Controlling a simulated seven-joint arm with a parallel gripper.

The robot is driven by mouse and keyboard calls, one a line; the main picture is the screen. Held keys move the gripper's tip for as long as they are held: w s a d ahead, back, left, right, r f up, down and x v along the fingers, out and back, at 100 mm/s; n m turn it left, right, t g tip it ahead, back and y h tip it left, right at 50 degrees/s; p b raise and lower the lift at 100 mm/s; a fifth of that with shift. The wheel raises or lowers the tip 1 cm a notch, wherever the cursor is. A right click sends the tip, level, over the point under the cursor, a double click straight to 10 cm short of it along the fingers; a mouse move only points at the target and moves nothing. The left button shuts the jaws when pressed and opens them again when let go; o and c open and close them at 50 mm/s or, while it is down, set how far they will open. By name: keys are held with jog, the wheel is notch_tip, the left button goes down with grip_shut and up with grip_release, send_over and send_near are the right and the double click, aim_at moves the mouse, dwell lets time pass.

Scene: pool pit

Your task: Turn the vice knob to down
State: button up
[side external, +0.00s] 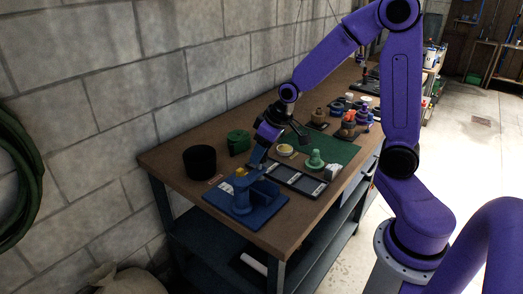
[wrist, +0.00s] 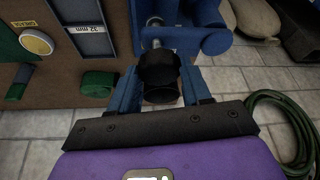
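My gripper (side external: 258,163) is tilted down just above and behind the vice. In the wrist view its blue fingers (wrist: 162,78) stand apart. A dark round piece (wrist: 158,70) shows between them; I cannot tell whether it is the vice knob or whether the fingers touch it.
A dark divided tray (side external: 298,179) and a green mat (side external: 340,150) with small parts lie beyond the vice. The block wall (side external: 110,90) runs close behind the bench.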

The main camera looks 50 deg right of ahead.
jog(key=shift+c, duration=0.9)
jog(key=shift+m, duration=0.4)
